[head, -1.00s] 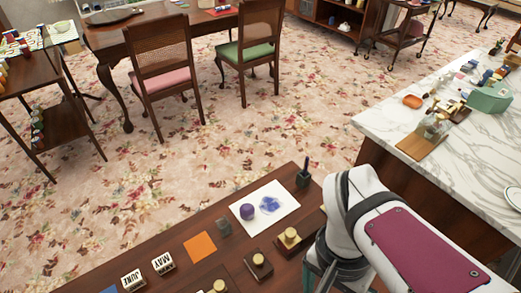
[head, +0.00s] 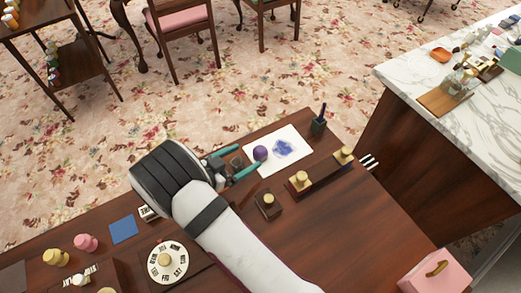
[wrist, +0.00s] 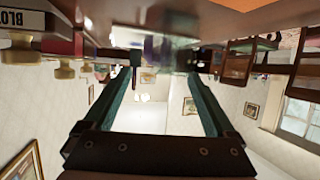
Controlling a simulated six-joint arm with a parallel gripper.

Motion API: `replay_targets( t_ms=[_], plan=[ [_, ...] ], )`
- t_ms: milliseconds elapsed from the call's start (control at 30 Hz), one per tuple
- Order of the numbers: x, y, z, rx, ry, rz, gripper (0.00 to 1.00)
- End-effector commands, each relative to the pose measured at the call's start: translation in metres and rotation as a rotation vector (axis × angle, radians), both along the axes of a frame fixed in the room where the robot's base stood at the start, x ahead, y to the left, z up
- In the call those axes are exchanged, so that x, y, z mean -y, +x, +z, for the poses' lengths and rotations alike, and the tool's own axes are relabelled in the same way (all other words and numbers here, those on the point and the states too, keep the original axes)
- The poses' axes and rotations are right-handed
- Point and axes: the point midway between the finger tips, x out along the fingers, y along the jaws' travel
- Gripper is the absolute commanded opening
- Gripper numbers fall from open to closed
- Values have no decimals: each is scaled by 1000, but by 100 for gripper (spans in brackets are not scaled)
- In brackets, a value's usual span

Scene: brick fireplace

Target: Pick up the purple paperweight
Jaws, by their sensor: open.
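The purple paperweight (head: 260,153) is a small rounded lump on a white sheet (head: 300,136) near the desk's far edge, left of a blue-violet blot. My gripper (head: 246,160) is open, low over the desk on the paperweight's left, its teal fingers pointing toward it. One fingertip appears just in front of it; contact cannot be told. In the wrist view, my gripper (wrist: 164,62) shows both teal fingers apart, with a clear glass block (wrist: 180,55) near the tips. A dark purplish patch shows behind the glass, too blurred to be sure of.
A pen cup (head: 318,126) stands right of the sheet. A blue square (head: 123,229), a round day dial (head: 167,262) and a pink box (head: 436,271) are also on the desk. The desk's right middle is clear.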

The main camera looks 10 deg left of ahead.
Motion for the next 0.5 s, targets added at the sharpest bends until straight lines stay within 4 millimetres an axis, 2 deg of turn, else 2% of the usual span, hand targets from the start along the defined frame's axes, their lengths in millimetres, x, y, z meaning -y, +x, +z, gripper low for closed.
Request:
replay_targets(
  t_ms=[200,300,500],
  plan=[
    [24,29,-12,-2,-2,-4,90],
    [30,41,-18,-1,-1,-3,90],
    [31,45,-19,-2,-1,-1,90]
  ],
)
